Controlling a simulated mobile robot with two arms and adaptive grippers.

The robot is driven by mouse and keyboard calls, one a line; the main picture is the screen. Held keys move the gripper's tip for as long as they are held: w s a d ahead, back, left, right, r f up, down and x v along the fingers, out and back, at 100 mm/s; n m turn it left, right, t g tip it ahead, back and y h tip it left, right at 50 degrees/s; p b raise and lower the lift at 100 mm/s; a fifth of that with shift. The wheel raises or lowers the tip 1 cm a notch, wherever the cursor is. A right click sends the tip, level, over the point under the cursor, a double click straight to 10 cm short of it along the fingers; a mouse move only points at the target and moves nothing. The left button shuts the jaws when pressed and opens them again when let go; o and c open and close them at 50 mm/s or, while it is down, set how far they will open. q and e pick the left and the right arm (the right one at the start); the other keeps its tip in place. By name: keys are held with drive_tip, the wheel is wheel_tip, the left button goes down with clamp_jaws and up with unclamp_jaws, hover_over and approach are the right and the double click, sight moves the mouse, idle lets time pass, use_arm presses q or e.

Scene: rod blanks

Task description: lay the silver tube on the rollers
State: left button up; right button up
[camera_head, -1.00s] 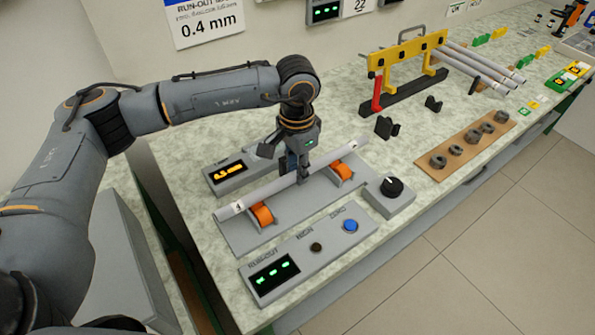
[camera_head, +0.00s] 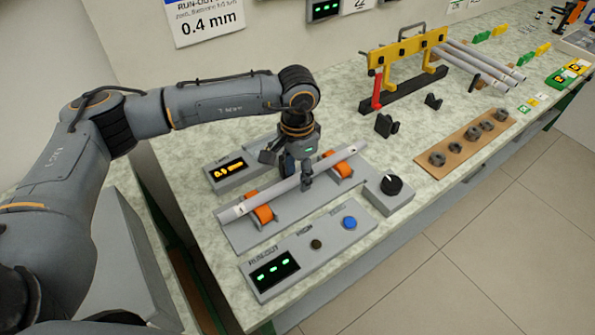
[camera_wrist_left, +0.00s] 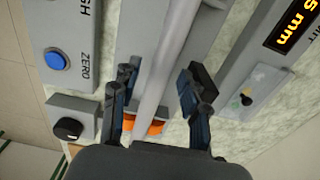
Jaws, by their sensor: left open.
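The silver tube (camera_head: 258,198) lies across the two orange rollers (camera_head: 263,214) of the grey roller stand (camera_head: 285,222), with a small label near its left end. My left gripper (camera_head: 298,178) is over the middle of the tube, its fingers open on either side. In the left wrist view the tube (camera_wrist_left: 165,70) runs between the two open fingers (camera_wrist_left: 158,88), with a gap on both sides. One orange roller (camera_wrist_left: 148,126) shows beneath it there. My right gripper is not in view.
A front box (camera_head: 300,250) with a green display and blue button, a black-knob box (camera_head: 388,192) and an amber-display box (camera_head: 222,172) surround the stand. A yellow rack (camera_head: 405,48) with several tubes stands behind. A brown board (camera_head: 465,138) holds several metal rings.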

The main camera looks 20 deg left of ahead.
sight(298, 175)
use_arm(q)
drive_tip(key=shift+r, duration=0.5)
wheel_tip(298, 175, up, 11)
drive_tip(key=b, duration=0.2)
drive_tip(key=shift+r, duration=0.15)
